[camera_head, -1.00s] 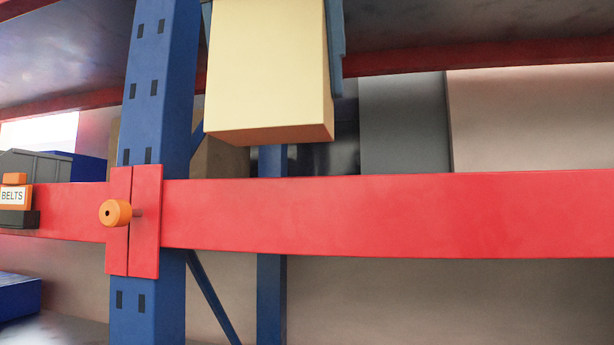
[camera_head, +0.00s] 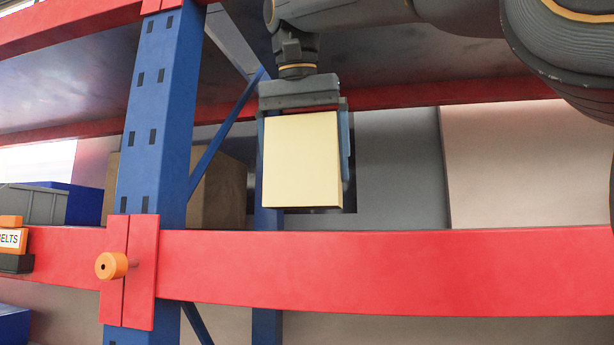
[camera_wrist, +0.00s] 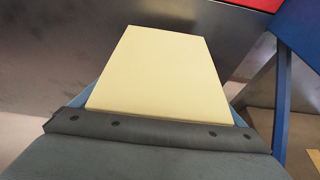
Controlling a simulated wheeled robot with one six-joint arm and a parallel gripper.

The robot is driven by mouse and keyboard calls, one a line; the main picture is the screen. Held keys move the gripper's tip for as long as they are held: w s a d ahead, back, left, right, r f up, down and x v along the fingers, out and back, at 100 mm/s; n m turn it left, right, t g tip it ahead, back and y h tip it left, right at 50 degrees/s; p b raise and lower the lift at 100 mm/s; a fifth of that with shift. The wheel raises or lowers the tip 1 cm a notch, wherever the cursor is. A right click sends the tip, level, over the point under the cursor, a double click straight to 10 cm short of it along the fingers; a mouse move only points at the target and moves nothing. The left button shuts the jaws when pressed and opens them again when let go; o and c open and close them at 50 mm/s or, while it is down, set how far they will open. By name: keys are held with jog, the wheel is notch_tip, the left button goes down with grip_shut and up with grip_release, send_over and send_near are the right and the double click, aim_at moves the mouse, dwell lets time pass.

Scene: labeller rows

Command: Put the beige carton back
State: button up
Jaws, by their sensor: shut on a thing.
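The beige carton (camera_head: 301,160) hangs upright below my gripper (camera_head: 302,112) in the head view. My gripper is shut on it, with a finger along each side. The carton is in the opening above the red shelf beam (camera_head: 380,272), and its lower edge shows a little above the beam in the picture. In the wrist view the carton (camera_wrist: 160,75) stands out beyond the dark gripper edge. The shelf surface behind the beam is hidden, so I cannot tell whether the carton touches anything.
A blue upright (camera_head: 155,130) with an orange knob (camera_head: 111,265) stands left of the carton. A brown box (camera_head: 222,190) is behind it. A grey bin (camera_head: 32,204) and a BELTS label (camera_head: 12,241) are at far left. The bay right of the carton looks clear.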

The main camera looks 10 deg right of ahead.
aim_at(307, 185)
jog(key=shift+w+d, duration=0.15)
jog(key=shift+w, duration=0.15)
jog(key=shift+f+p, duration=0.35)
jog(key=shift+f, duration=1.35)
jog(key=shift+f, duration=0.2)
jog(key=o, duration=1.7)
jog(key=shift+r, duration=0.1)
